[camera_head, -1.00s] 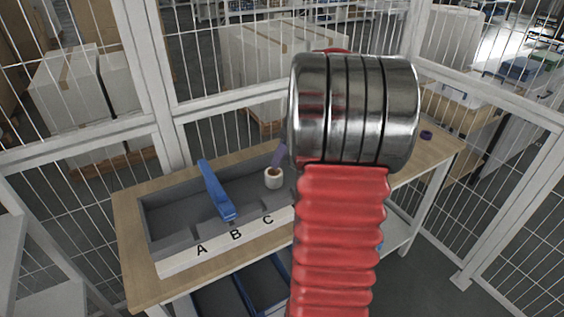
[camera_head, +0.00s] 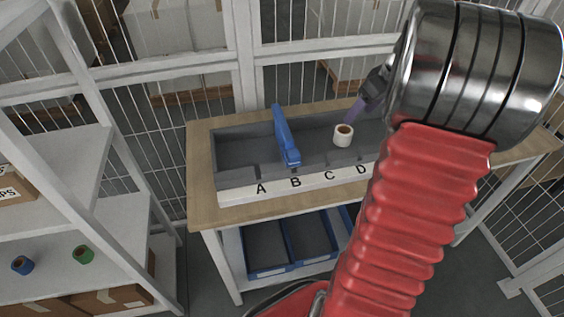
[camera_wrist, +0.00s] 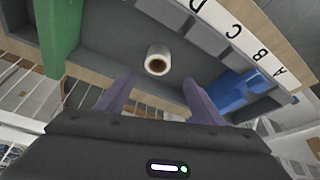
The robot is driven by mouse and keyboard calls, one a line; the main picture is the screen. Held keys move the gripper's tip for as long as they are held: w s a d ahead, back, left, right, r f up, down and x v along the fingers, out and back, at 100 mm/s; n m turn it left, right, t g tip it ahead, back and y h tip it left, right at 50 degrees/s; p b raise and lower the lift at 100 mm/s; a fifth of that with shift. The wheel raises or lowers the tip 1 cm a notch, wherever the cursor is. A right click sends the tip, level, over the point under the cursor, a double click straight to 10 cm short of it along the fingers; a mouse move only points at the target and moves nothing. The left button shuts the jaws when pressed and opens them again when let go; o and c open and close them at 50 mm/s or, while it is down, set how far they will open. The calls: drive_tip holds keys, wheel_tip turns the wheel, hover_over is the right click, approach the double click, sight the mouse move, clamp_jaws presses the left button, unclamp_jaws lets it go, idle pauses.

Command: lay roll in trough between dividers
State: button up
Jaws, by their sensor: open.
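A white roll (camera_head: 343,135) with a brown core is inside the grey trough (camera_head: 236,149), behind the letter C, its hollow end facing up; it looks to stand on end. It also shows in the wrist view (camera_wrist: 157,60). A blue divider (camera_head: 285,138) crosses the trough to its left, near B. A green divider (camera_wrist: 62,30) shows in the wrist view, on the roll's other side; my arm hides that part in the head view. My gripper (camera_wrist: 158,84) is open and empty, its purple fingers pointing towards the roll, apart from it.
The trough has a white front strip lettered A to D and sits on a wooden bench (camera_head: 205,180). Blue bins (camera_head: 268,250) stand below. A shelf at left holds a blue roll (camera_head: 22,265) and a green roll (camera_head: 83,254). Wire fencing stands behind.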

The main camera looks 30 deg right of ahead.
drive_tip(key=a+r, duration=0.3)
drive_tip(key=a, duration=0.8)
drive_tip(key=a+r, duration=0.3)
drive_tip(key=a, duration=0.8)
drive_tip(key=s+a+m+t, duration=0.1)
drive_tip(key=s+a, duration=1.2)
drive_tip(key=a, duration=0.5)
drive_tip(key=shift+f, duration=0.4)
